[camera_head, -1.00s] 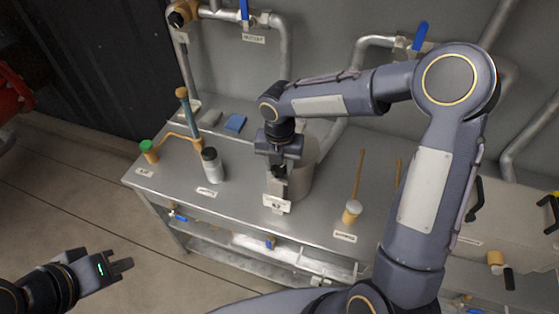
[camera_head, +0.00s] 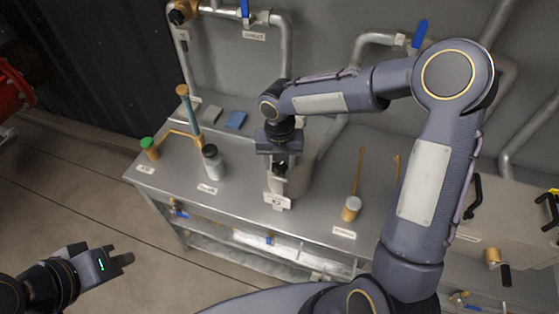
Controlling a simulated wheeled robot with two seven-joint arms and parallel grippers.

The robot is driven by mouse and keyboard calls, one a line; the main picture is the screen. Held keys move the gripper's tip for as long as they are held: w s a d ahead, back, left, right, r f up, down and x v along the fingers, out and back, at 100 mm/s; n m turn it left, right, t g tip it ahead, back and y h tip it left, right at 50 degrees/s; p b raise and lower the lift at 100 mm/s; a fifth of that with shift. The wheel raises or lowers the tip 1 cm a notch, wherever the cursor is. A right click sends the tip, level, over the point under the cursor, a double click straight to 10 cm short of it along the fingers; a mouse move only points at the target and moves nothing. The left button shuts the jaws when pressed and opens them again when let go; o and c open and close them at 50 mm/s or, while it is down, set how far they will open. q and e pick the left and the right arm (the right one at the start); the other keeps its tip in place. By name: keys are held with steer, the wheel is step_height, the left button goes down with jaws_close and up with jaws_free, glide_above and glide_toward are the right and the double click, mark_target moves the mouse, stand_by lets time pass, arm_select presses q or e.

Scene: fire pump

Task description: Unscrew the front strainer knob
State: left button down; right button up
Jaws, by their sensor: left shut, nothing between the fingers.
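A grey cylindrical vessel (camera_head: 303,178) stands on the metal bench, partly hidden behind my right gripper. I take it for the strainer; a white label (camera_head: 277,201) is at its front. My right gripper (camera_head: 280,173) points down at the front of this vessel, with a small dark piece at its fingertips. I cannot make out the knob clearly or tell whether the fingers are closed on it. My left gripper (camera_head: 127,258) is shut and empty, low at the left over the floor, away from the bench.
The metal bench (camera_head: 240,196) also carries a white bottle with a black cap (camera_head: 212,162), a green-capped brass fitting (camera_head: 149,148), a blue pad (camera_head: 236,120) and a white-capped brass piece (camera_head: 351,208). Pipes with blue valve handles (camera_head: 420,34) run along the back wall.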

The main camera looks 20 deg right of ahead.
mark_target(280, 165)
steer(key=shift+o, duration=1.4)
steer(key=shift+r, duration=0.1)
step_height(280, 165, up, 8)
steer(key=shift+f+b, duration=0.15)
steer(key=shift+b, duration=0.45)
